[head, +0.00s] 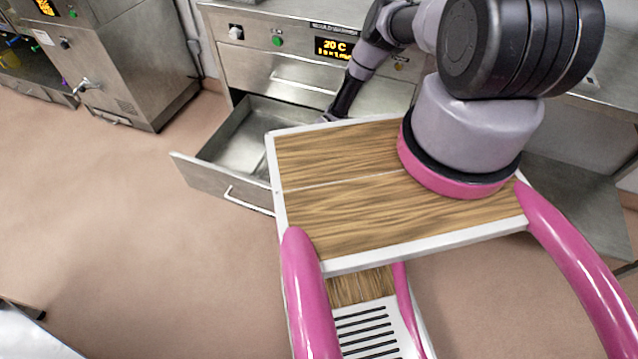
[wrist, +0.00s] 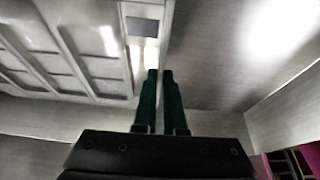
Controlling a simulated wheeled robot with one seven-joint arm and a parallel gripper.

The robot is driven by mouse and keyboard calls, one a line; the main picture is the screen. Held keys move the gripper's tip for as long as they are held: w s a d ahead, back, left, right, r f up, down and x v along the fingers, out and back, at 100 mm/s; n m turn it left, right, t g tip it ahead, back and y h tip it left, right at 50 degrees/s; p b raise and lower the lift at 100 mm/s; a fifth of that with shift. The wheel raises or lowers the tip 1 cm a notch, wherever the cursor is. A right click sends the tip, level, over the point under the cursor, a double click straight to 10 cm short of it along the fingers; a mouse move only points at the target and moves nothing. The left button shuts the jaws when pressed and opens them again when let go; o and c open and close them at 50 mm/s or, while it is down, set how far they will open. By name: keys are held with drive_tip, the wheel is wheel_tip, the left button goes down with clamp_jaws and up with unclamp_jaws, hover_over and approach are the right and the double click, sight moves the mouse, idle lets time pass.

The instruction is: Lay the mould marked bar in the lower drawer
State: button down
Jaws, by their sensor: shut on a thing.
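The mould (wrist: 95,45), a pale tray with several raised rectangular cavities, fills the upper left of the wrist view. A dark label patch (wrist: 142,27) near its edge shows no readable marking. My gripper (wrist: 160,73) is shut on the mould's edge, its two green fingers close together. The lower drawer (head: 215,178) is pulled open in the head view, and its visible part is empty. Bare metal (wrist: 215,65) lies beside the mould in the wrist view. In the head view my arm reaches down by the drawer, and my wooden top hides the fingertips and the mould.
The upper drawer (head: 285,84) is shut below a panel with a lit display (head: 333,47). A steel cabinet (head: 135,60) stands to the left, with a counter (head: 590,90) to the right. The floor (head: 120,230) left of the open drawer is clear.

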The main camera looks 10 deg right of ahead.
drive_tip(key=shift+f, duration=0.6)
drive_tip(key=c, duration=1)
unclamp_jaws()
drive_tip(key=shift+f, duration=0.1)
drive_tip(key=v, duration=0.7)
drive_tip(key=shift+r, duration=0.4)
drive_tip(key=shift+s, duration=0.1)
